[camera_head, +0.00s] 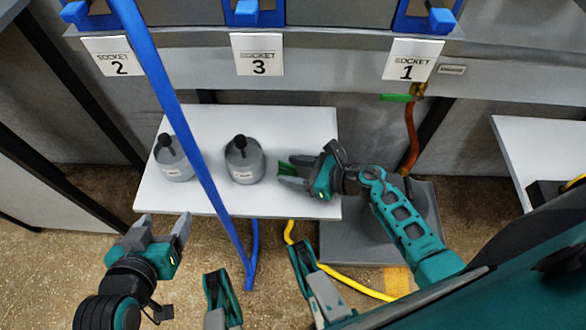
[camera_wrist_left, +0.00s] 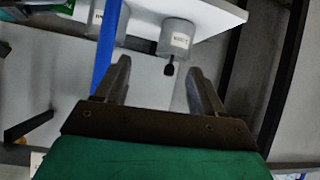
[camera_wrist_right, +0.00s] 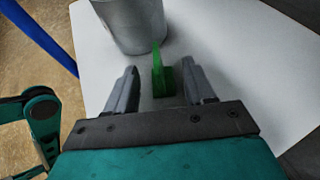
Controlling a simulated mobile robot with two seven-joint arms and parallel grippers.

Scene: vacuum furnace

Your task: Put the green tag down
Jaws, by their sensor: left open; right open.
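The green tag (camera_wrist_right: 164,78) is on the white table, between and just beyond the open fingers of my right gripper (camera_wrist_right: 155,85) in the right wrist view. In the head view the tag (camera_head: 287,169) shows beside the right gripper (camera_head: 292,173), partly hidden by it. My right gripper is open around the tag, with gaps on both sides. My left gripper (camera_head: 164,225) is open and empty, in front of the table's front left edge; its fingers also show in the left wrist view (camera_wrist_left: 158,85).
Two grey canisters with black knobs (camera_head: 243,161) (camera_head: 173,160) stand on the white table (camera_head: 290,125). A blue strap (camera_head: 170,95) crosses in front of the table. Sockets labelled 2, 3 and 1 line the back. A green-handled valve (camera_head: 397,97) hangs below socket 1.

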